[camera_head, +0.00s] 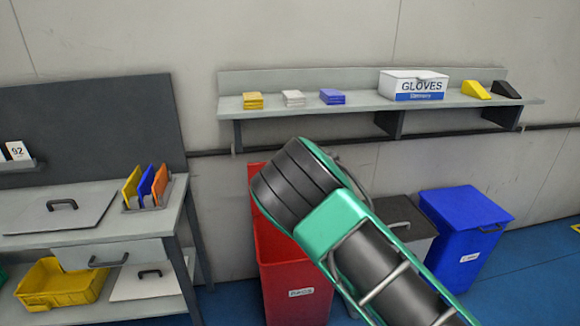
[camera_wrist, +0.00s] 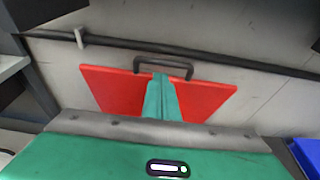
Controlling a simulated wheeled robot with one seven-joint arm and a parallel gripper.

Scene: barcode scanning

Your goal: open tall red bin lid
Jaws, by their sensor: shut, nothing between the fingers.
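The tall red bin (camera_head: 295,290) stands against the wall in the head view, with its inside partly visible behind my arm. Its red lid (camera_head: 256,180) is raised at the back of the bin, and my arm covers much of it. In the wrist view the red lid (camera_wrist: 205,98) spreads out ahead, with its black handle (camera_wrist: 150,62) at the far edge. My gripper (camera_wrist: 160,78) has its green fingers together and empty, over the middle of the lid close to the handle. I cannot tell whether the fingertips touch the lid. My gripper is hidden in the head view.
A grey bin (camera_head: 400,220) and a blue bin (camera_head: 465,230) stand to the right. A wall shelf (camera_head: 360,106) with a gloves box (camera_head: 412,85) runs above. A workbench (camera_head: 80,230) stands to the left. A dark rail (camera_wrist: 230,60) runs along the wall.

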